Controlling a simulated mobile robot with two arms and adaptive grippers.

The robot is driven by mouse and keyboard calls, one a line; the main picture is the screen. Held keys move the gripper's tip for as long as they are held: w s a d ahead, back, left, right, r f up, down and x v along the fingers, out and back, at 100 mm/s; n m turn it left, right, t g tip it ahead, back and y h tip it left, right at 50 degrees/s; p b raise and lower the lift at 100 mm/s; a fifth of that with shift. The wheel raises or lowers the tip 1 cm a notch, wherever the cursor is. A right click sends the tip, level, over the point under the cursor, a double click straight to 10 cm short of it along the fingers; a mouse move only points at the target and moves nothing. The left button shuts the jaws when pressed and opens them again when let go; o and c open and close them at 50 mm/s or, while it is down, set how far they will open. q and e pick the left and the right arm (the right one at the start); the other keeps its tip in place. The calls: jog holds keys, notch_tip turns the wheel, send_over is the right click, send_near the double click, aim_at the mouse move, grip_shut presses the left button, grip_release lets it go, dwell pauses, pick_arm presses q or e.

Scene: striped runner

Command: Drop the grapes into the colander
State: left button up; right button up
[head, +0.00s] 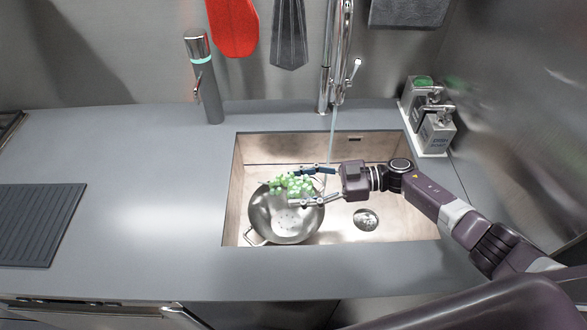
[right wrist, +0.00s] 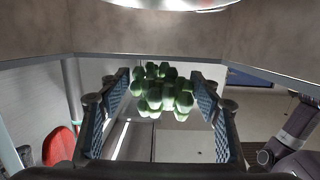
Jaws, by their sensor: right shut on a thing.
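The green grapes (head: 292,183) are a bunch between the fingers of my right gripper (head: 298,187). In the right wrist view the bunch (right wrist: 162,92) sits between the two blue-padded fingers, which are shut on it. The silver colander (head: 282,224), a round metal bowl with holes and side handles, stands in the left part of the sink. In the head view the grapes overlap the colander's far rim and far inside; their exact height above it is hard to tell. The colander's inside looks empty where it shows. My left gripper is in neither view.
The sink (head: 395,222) has a drain (head: 366,219) right of the colander. The tap (head: 336,60) rises behind, with a stream falling near my gripper. Soap bottles (head: 436,130) stand at the back right, a grey-green flask (head: 203,85) at the back left. The left counter is mostly clear.

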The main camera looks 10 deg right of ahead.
jog(key=shift+f+b, duration=0.35)
jog(key=shift+f, duration=0.2)
notch_tip(320, 180, down, 4)
jog(key=b, duration=0.4)
jog(key=shift+f, duration=0.15)
jog(key=o, duration=1.5)
